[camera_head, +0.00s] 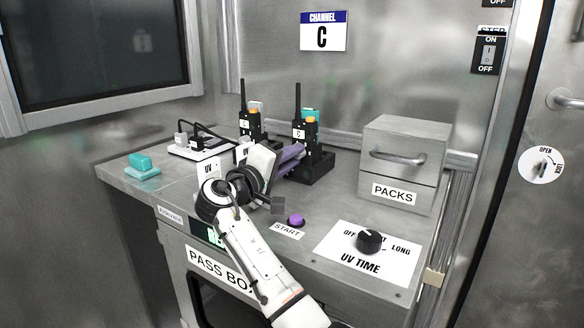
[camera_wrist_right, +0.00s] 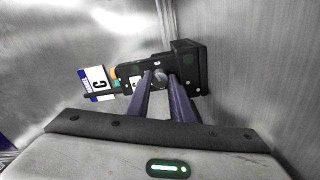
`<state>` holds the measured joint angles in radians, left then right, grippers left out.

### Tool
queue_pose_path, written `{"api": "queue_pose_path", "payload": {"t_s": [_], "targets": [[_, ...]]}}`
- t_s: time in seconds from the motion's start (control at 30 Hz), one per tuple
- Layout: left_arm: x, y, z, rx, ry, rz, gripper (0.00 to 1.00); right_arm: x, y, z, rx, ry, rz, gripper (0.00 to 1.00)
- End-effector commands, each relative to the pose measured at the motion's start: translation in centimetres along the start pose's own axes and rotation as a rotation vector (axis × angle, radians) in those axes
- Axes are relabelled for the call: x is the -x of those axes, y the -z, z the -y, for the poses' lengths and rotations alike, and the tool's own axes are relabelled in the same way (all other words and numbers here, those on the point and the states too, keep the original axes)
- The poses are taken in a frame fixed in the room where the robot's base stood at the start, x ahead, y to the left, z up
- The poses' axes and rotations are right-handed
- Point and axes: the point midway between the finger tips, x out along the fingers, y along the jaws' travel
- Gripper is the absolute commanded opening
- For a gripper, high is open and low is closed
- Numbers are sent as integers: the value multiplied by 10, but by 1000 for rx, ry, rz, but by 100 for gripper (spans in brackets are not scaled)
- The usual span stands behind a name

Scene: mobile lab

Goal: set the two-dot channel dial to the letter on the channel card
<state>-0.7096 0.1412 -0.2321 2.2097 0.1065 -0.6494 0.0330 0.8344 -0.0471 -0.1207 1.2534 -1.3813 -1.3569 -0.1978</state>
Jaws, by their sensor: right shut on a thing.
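The channel card (camera_head: 323,31) on the back wall has a blue band and the letter C; it also shows sideways in the wrist view (camera_wrist_right: 97,84). Two black radios stand in chargers at the back of the counter: a left radio (camera_head: 250,124) and a right radio (camera_head: 309,132). My right gripper (camera_head: 299,151) has purple fingers and reaches the front of the right radio. The dial's pointer and dots are too small or hidden to read. My left gripper is out of view.
A grey PACKS drawer box (camera_head: 405,150) stands right of the radios. A UV TIME knob (camera_head: 369,241) and a purple START button (camera_head: 296,220) are at the front. A power strip (camera_head: 197,147) and a teal block (camera_head: 140,162) are at left.

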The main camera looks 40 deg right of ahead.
Motion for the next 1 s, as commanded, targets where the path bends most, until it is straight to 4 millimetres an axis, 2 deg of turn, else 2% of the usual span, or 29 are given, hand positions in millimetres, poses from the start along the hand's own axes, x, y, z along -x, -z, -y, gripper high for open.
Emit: {"api": "queue_pose_path", "payload": {"t_s": [0.03,0.2,0.5,1.0], "targets": [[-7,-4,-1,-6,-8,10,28,0,-1,4,-41,1,-1,0],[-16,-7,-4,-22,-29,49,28,0,-1,3,-168,1,-1,0],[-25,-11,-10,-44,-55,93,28,0,0,1,-313,1,0,0],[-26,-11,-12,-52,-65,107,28,0,0,0,-359,1,-1,0]]}}
